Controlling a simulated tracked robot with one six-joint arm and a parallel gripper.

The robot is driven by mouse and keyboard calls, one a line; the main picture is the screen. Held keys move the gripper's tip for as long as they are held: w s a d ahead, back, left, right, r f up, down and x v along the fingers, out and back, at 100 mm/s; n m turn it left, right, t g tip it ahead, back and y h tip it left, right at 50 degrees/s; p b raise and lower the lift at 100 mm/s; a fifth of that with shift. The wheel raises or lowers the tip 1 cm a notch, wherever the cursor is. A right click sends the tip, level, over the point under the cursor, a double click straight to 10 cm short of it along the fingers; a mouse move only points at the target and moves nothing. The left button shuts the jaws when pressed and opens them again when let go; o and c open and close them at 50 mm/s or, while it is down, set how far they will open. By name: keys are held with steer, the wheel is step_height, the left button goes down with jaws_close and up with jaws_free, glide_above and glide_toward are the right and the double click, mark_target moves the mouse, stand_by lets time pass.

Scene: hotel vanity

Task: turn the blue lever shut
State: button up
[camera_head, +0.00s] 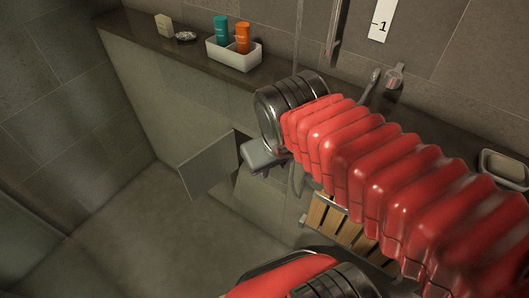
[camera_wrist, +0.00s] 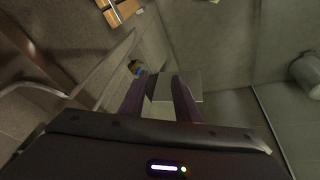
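A small blue thing (camera_wrist: 140,72), which looks like the blue lever, shows in the wrist view just beyond the left fingertip, beside a yellowish part. It is tiny and dark there, so its angle is unclear. In the head view I cannot see it. My gripper (camera_wrist: 158,78) has its two dark purple fingers apart with nothing held between them. The lever lies ahead of the fingers, apart from them as far as I can tell. In the head view my gripper (camera_head: 264,156) is beside the wall below the ledge, its fingers mostly hidden.
A grey hatch panel (camera_head: 208,165) stands out from the wall left of my gripper; it also shows beyond the fingers in the wrist view (camera_wrist: 180,84). A slatted wooden seat (camera_head: 338,221) is at the right. A white tray with bottles (camera_head: 235,55) stands on the ledge. The floor is clear.

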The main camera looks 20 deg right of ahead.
steer(key=w+d+f+n+g+h, duration=0.2)
steer(key=w+d+f+n+h, duration=0.1)
steer(key=w+f+n+h, duration=0.35)
steer(key=w+d+f+n+g+h, duration=0.3)
steer(key=w+d+f+n+h, duration=0.15)
steer(key=w+f, duration=0.4)
steer(key=w+a+f+n+t+h, duration=0.1)
steer(key=w+a+f+n+t, duration=0.1)
steer(key=f, duration=0.5)
steer(key=w+a+f+n+t+h, duration=0.1)
steer(key=w+a+f+n+t, duration=0.2)
steer(key=a+f+n+t, duration=0.1)
steer(key=w+a+f+n+t+h, duration=0.1)
steer(key=w+a+f+n+t, duration=0.2)
steer(key=f, duration=0.7)
steer(key=n+t, duration=0.2)
steer(key=n, duration=0.1)
steer(key=shift+w+n, duration=0.15)
steer(key=shift+n, duration=0.25)
steer(key=shift+d, duration=0.15)
steer(key=x, duration=1.3)
steer(key=shift+w+d, duration=0.2)
steer(key=shift+d, duration=0.1)
steer(key=shift+c, duration=0.6)
